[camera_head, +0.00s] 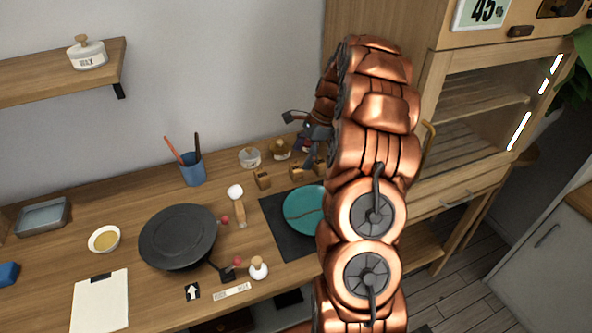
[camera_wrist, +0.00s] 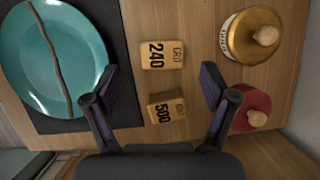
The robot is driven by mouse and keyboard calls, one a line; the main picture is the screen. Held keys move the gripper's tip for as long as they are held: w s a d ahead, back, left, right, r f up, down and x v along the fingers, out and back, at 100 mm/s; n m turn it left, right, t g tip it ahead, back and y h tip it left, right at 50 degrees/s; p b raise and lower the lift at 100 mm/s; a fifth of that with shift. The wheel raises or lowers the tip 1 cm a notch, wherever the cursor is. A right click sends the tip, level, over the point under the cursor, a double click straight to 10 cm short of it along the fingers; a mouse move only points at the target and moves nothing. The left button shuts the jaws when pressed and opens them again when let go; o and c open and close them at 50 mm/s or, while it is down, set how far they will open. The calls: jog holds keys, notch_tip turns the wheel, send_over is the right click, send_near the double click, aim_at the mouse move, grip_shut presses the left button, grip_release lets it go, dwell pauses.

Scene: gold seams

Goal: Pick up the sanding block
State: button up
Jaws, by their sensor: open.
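Two small tan sanding blocks lie on the wooden bench in the wrist view, one marked 240 (camera_wrist: 162,55) and one marked 500 (camera_wrist: 168,109). My gripper (camera_wrist: 160,80) is open, with one dark finger on each side. The 500 block shows between the fingers, apart from both; the 240 block shows just beyond the fingertips.
A teal plate with a seam (camera_wrist: 45,75) on a dark mat (camera_wrist: 122,30) lies left of the blocks. A gold-lidded jar (camera_wrist: 236,38) and a red-lidded jar (camera_wrist: 252,106) stand close on the right. A black round stand (camera_head: 178,236) is farther left.

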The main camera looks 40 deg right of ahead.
aim_at(297, 166)
jog(key=shift+p+x, duration=1.15)
jog(key=shift+x, duration=1.65)
jog(key=shift+d, duration=0.15)
jog(key=c, duration=1.2)
jog(key=shift+w+r+b, duration=0.1)
jog(key=shift+r+b, duration=0.85)
jog(key=shift+r, duration=0.75)
jog(key=s+a+b, duration=0.1)
jog(key=s+a, duration=0.2)
jog(key=s+a+r+b, duration=0.1)
jog(key=s+a, duration=0.3)
jog(key=s+a+b, duration=0.2)
jog(key=s+a, duration=0.2)
jog(key=shift+s+a+r, duration=0.15)
jog(key=shift+s+r, duration=0.05)
jog(key=shift+r, duration=0.1)
